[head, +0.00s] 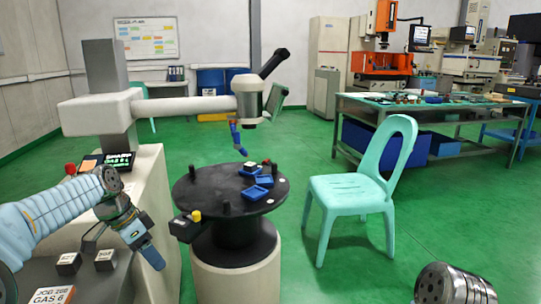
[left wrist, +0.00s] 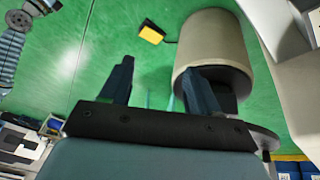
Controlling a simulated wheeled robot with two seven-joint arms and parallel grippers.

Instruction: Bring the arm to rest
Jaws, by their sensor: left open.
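My left arm (head: 45,215) comes in from the left in the head view, with its wrist bent downward. My left gripper (head: 154,258) points down and to the right, left of the round black table. In the left wrist view its two dark blue fingers (left wrist: 160,78) stand wide apart with nothing between them. Green floor and part of a pale round pedestal (left wrist: 215,45) show beyond the fingers. A joint of my right arm (head: 452,287) shows at the bottom right of the head view; the right gripper is out of frame.
The round black table (head: 205,192) carries blue trays (head: 256,192) and short black posts. A grey-white machine (head: 150,190) with a long horizontal arm stands close to my left arm. A mint chair (head: 350,190) stands right of the table. A yellow box (left wrist: 151,32) lies on the floor.

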